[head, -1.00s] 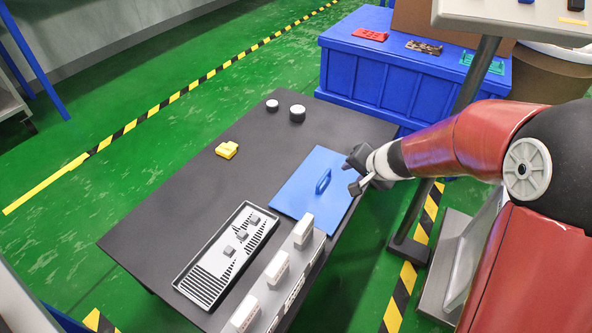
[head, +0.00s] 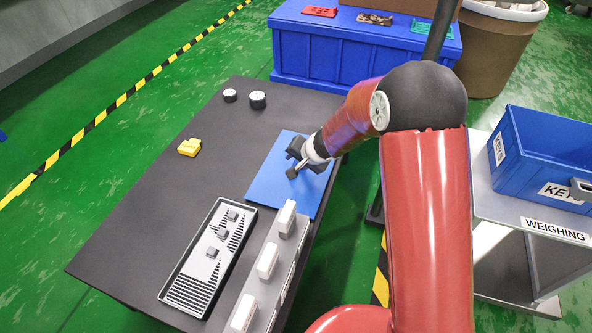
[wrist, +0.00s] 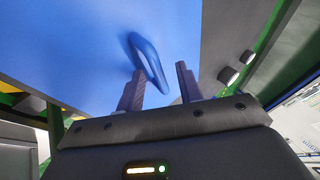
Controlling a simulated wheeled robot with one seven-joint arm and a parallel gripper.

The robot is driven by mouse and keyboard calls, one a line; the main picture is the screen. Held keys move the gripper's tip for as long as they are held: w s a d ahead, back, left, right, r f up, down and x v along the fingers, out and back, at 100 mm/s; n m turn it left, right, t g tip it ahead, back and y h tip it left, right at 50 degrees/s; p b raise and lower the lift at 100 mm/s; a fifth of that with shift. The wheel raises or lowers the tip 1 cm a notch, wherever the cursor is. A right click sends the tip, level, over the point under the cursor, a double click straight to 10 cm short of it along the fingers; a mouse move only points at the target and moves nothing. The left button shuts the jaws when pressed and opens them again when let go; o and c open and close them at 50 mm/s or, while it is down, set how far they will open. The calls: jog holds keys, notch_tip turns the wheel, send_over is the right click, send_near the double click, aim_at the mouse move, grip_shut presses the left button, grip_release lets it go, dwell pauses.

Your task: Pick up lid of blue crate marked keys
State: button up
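The blue lid (head: 265,178) lies flat on the dark table; it also shows in the wrist view (wrist: 75,45) with its raised loop handle (wrist: 146,58). My gripper (head: 295,167) is over the right part of the lid and hides the handle in the head view. In the wrist view my gripper (wrist: 160,85) is open, and the near end of the handle appears between the fingertips, closer to the left finger. I cannot tell whether they touch. The open blue crate marked KEYS (head: 548,150) stands on the weighing stand at the right.
A blue chest (head: 350,55) stands behind.

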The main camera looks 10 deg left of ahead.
grip_shut()
dwell(1.4)
